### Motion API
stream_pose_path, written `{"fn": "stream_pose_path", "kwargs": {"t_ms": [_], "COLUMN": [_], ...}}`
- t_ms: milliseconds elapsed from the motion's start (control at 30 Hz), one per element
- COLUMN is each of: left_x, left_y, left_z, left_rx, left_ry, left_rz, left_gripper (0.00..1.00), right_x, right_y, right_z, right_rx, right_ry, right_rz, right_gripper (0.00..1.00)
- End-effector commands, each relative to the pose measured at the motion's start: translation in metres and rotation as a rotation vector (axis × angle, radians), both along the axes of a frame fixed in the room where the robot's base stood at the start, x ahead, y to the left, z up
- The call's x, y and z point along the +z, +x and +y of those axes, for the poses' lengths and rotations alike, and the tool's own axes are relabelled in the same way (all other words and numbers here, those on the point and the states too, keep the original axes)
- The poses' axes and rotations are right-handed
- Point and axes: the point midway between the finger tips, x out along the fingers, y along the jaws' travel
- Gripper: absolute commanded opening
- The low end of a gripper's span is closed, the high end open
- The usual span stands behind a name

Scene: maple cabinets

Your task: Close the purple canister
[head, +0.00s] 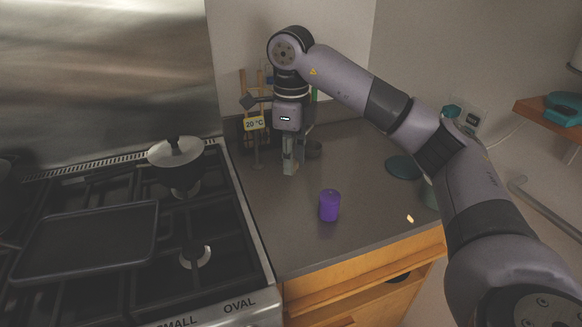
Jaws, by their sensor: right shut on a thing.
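The purple canister (329,207) stands upright on the grey counter, in front of the stretch where my right gripper is. Its top looks purple and covered, with a small raised spot in the middle, but I cannot tell whether the lid is seated fully. My right gripper (290,168) points down over the counter, behind and to the left of the canister and apart from it. Its fingers are close together on something too small to make out. My left gripper is not in view.
A dark teal disc (403,167) lies at the right. Counter around the canister is clear.

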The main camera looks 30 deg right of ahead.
Motion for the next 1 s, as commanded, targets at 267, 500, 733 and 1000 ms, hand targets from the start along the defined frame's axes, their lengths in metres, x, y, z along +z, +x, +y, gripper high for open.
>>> {"fn": "stream_pose_path", "kwargs": {"t_ms": [267,500,733,1000], "left_x": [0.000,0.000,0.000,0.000], "left_y": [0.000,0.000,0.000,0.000], "left_z": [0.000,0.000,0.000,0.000], "left_rx": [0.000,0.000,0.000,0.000], "left_ry": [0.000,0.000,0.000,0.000], "left_rz": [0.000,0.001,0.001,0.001], "left_gripper": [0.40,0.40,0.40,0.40], "right_x": [0.001,-0.006,-0.044,-0.101], "right_y": [0.000,-0.003,-0.025,-0.085], "right_z": [0.000,0.006,0.044,0.100], "right_rx": [-0.001,0.098,0.715,1.693], "right_ry": [0.001,-0.001,-0.001,0.002], "right_rz": [-0.001,0.001,0.003,0.002], "right_gripper": [0.12,0.12,0.12,0.12]}}
